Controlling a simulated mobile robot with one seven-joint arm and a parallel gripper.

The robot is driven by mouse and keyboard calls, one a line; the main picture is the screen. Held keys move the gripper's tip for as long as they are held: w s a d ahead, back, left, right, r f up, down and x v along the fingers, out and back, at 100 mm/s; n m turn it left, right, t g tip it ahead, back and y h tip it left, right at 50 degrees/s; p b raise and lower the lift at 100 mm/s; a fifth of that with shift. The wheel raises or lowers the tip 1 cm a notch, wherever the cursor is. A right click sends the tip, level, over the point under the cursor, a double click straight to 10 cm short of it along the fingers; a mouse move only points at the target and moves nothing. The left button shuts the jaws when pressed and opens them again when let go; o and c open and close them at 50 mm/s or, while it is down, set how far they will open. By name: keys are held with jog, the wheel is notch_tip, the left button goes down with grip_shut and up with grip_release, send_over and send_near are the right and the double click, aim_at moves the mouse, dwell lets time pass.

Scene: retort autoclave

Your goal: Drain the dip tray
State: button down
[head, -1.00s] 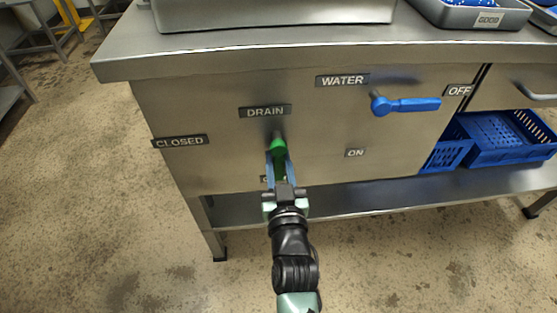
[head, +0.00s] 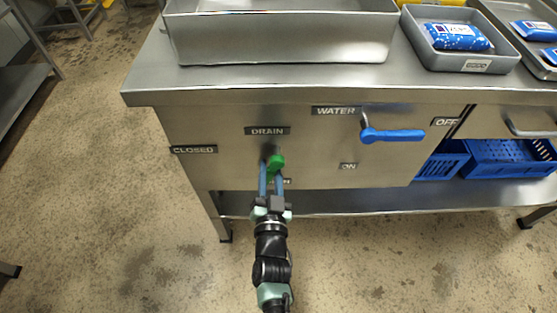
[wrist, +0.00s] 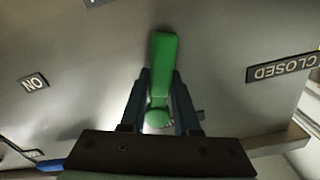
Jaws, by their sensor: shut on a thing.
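The green drain lever (head: 276,161) is on the front steel panel, below the DRAIN label (head: 267,131). It hangs roughly downward, away from the CLOSED label (head: 194,150) at the left. My gripper (head: 271,181) is shut on the lever from below and in front. The wrist view shows the green lever (wrist: 163,70) between the two blue fingers of my gripper (wrist: 159,100). A label under the lever is mostly hidden by the fingers. A large grey steel tray (head: 285,52), likely the dip tray, stands on the bench above; its inside shows little.
A blue WATER lever (head: 393,135) points right towards the OFF label (head: 446,121), with an ON label (head: 348,166) below. A GOOD tray (head: 455,66) with a blue pack stands on the bench. Blue crates (head: 500,158) sit on the lower shelf. Floor at the left is clear.

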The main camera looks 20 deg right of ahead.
aim_at(257, 148)
jog(key=m, duration=0.2)
jog(key=a+m, duration=0.1)
jog(key=shift+w+r, duration=0.1)
jog(key=shift+r, duration=0.15)
jog(key=m, duration=0.1)
jog(key=a+r+m, duration=0.1)
jog(key=m, duration=0.1)
jog(key=shift+w+m+p, duration=0.15)
jog(key=shift+m+p, duration=0.15)
jog(key=shift+p, duration=0.1)
jog(key=m, duration=0.1)
jog(key=r+m, duration=0.1)
jog(key=m, duration=0.1)
jog(key=shift+w+a+r, duration=0.1)
jog(key=shift+a, duration=0.2)
jog(key=shift+a+r+m+p, duration=0.15)
jog(key=shift+r+m, duration=0.2)
jog(key=shift+m, duration=0.7)
jog(key=shift+d+r+m+p, duration=0.15)
jog(key=shift+r+m, duration=0.15)
jog(key=shift+m, duration=0.75)
jog(key=shift+a+r, duration=0.1)
jog(key=c, duration=0.6)
grip_release()
jog(key=shift+c, duration=0.2)
jog(key=p+v, duration=0.1)
jog(key=v, duration=1.2)
